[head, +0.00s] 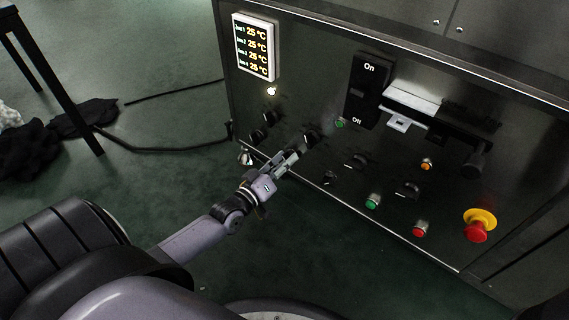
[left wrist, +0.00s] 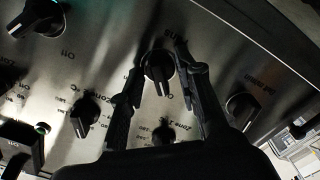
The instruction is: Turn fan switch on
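The dark control panel (head: 330,215) fills the middle and right of the head view. My left gripper (head: 291,157) reaches up to a black rotary knob (head: 311,138) on it. In the left wrist view, my left gripper's (left wrist: 165,73) two fingers stand apart, one on each side of a black knob (left wrist: 159,67). Gaps show beside this knob, so the fingers are open around it. A short label beside it is upside down and may read "Fans". Its pointer lies roughly along the picture's vertical. My right gripper is not in view.
More black knobs surround it, including one to the left (left wrist: 85,115) and one to the right (left wrist: 241,106). The panel also has a large On/Off switch (head: 367,90), a temperature display (head: 254,46) and a red emergency button (head: 476,231). Cables lie on the floor at left.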

